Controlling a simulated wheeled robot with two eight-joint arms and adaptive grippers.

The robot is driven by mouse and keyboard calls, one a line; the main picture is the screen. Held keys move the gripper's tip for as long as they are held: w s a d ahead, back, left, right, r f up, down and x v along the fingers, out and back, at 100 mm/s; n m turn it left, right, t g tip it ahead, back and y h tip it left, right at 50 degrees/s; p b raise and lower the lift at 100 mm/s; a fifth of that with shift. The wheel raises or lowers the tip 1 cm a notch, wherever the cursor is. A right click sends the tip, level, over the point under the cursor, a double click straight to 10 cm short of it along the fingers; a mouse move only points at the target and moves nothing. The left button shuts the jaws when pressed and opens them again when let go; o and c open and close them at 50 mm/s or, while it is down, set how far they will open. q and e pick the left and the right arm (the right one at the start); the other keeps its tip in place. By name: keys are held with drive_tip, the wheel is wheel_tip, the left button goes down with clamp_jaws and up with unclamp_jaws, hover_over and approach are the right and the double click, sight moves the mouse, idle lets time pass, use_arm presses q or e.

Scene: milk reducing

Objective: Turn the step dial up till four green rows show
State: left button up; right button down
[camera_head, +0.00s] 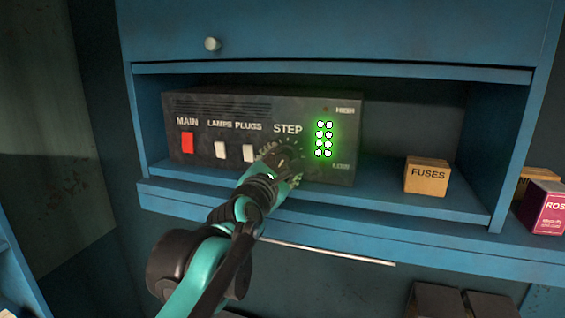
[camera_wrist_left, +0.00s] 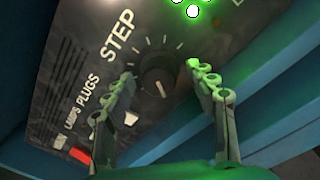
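The black control box (camera_head: 178,160) sits on the blue shelf. Its STEP dial is mostly hidden behind my left gripper (camera_head: 284,160) in the head view. In the left wrist view the round dark dial (camera_wrist_left: 158,90) shows with tick marks around it. The fingers of my left gripper (camera_wrist_left: 163,82) stand apart on either side of the dial, with gaps between, and do not grip it. Several rows of green lamps (camera_head: 324,139), two per row, glow between the HIGH and LOW labels. My right gripper is not in view.
A red MAIN switch (camera_head: 188,142) and white LAMPS and PLUGS switches (camera_head: 220,149) are on the box's left. A FUSES box (camera_head: 427,177) stands right on the shelf (camera_head: 385,200). A pink box (camera_head: 543,207) is at far right.

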use_arm(q)
drive_tip(key=v, duration=1.2)
drive_tip(key=shift+f, duration=0.1)
drive_tip(key=s+a+f+m+g+b, duration=0.25)
drive_tip(key=f+m+b, duration=0.65)
drive_tip(key=f, duration=1.2)
drive_tip(key=s+a+f+m+g+b, duration=0.25)
drive_tip(key=f+m+b, duration=0.35)
drive_tip(key=f+b, duration=1.1)
drive_tip(key=s+a+f+m+g+y+b, duration=0.1)
drive_tip(key=s+a+f+m+b, duration=0.2)
drive_tip(key=f, duration=0.9)
drive_tip(key=s+a+f+m+g+y+b, duration=0.2)
drive_tip(key=s+a+f+m+b, duration=0.1)
drive_tip(key=f, duration=1)
drive_tip(key=s+a+f+m+g+y+b, duration=0.2)
drive_tip(key=s+a+f+m+b, duration=0.1)
drive_tip(key=f, duration=0.9)
drive_tip(key=shift+s+a+f+m, duration=0.25)
drive_tip(key=shift+s+f+m, duration=0.2)
drive_tip(key=shift+s, duration=0.6)
